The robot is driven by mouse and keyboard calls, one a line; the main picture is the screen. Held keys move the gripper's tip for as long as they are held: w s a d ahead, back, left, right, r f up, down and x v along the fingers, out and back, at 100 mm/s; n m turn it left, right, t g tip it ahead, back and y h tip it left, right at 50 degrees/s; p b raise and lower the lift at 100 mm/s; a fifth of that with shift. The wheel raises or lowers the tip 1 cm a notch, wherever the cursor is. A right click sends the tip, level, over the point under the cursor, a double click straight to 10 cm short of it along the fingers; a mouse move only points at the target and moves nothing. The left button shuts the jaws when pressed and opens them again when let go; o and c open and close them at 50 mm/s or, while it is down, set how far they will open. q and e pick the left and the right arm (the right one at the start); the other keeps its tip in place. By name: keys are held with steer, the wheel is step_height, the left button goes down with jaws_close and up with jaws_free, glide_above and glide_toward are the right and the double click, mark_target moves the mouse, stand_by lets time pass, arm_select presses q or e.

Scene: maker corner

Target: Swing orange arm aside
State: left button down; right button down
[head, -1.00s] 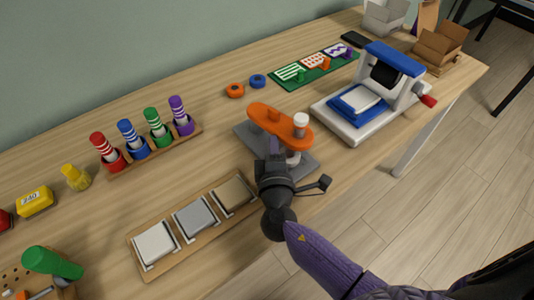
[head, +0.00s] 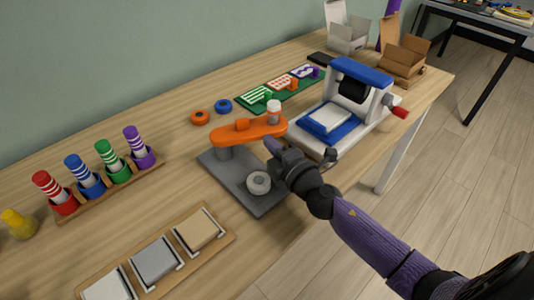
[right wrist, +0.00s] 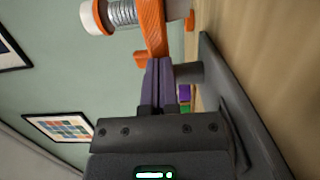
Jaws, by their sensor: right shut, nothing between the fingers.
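The orange arm (head: 245,131) sits on a post at the back left of a grey base plate (head: 262,201). Its free end, with a white-capped cylinder (head: 274,108), points right and hangs past the plate's edge. My left gripper is not in view.
A white and blue press (head: 330,118) stands close to the right of the arm's free end. A green board (head: 255,99) and orange (head: 200,117) and blue rings lie behind. A wooden tray (head: 225,241) of square tiles lies in front left.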

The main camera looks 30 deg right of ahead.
steer(key=shift+w+d, duration=0.5)
steer(key=shift+w, duration=0.25)
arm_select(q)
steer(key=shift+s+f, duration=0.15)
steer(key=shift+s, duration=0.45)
arm_select(e)
steer(key=shift+d, duration=0.1)
steer(key=shift+w+r, duration=0.1)
steer(key=shift+r, duration=0.05)
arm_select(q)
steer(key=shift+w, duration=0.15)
